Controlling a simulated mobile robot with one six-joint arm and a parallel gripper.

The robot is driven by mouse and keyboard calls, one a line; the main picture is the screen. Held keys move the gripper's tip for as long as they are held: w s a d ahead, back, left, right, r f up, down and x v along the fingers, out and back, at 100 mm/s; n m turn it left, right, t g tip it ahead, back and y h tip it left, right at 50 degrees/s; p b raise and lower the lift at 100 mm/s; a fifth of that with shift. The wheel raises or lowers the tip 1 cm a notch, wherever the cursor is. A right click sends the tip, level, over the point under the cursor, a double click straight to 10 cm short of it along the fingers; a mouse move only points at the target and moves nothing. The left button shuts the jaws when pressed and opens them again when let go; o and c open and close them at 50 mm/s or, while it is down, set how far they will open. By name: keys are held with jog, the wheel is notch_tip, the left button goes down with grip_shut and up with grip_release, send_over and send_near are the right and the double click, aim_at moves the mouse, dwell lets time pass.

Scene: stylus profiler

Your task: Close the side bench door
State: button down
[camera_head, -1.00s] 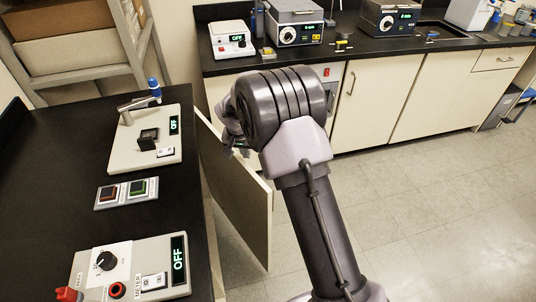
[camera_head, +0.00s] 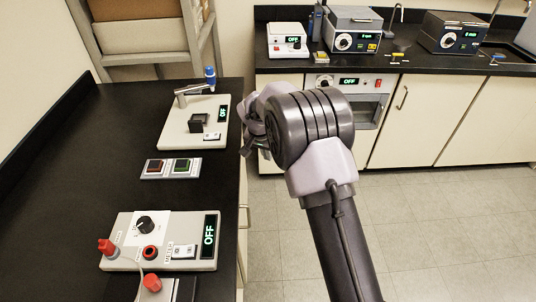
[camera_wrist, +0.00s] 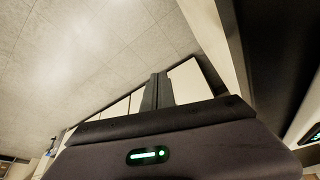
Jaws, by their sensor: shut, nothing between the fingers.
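The side bench door (camera_head: 243,188) shows in the head view as a thin cream strip along the right edge of the black side bench top (camera_head: 90,195). It is seen almost edge-on and lies flush or nearly flush with the bench front; I cannot tell whether a small gap remains. A handle (camera_head: 243,217) shows low on that side. My gripper (camera_head: 253,130) is beside the bench's right edge, partly hidden by my wrist. In the wrist view its dark fingers (camera_wrist: 157,90) are together and empty, near cream panels. Contact with the door cannot be seen.
A back bench (camera_head: 420,115) with devices stands behind. Tiled floor (camera_head: 450,220) on the right is clear.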

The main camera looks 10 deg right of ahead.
jog(key=p+v, duration=0.6)
jog(key=v, duration=1.1)
jog(key=s+d+r+y, duration=0.1)
jog(key=s+d+r, duration=0.2)
jog(key=s+r, duration=0.55)
jog(key=s+d+r+t+y, duration=0.1)
jog(key=s+d+r, duration=0.15)
jog(key=s, duration=0.45)
jog(key=s+d+r+y, duration=0.1)
jog(key=s+r, duration=0.3)
jog(key=s, duration=0.4)
jog(key=s+f+n+t, duration=0.1)
jog(key=s+f, duration=0.1)
jog(key=s, duration=0.9)
jog(key=shift+a+f+y, duration=0.2)
jog(key=shift+a+y, duration=0.2)
jog(key=shift+a, duration=0.1)
jog(key=shift+s, duration=0.2)
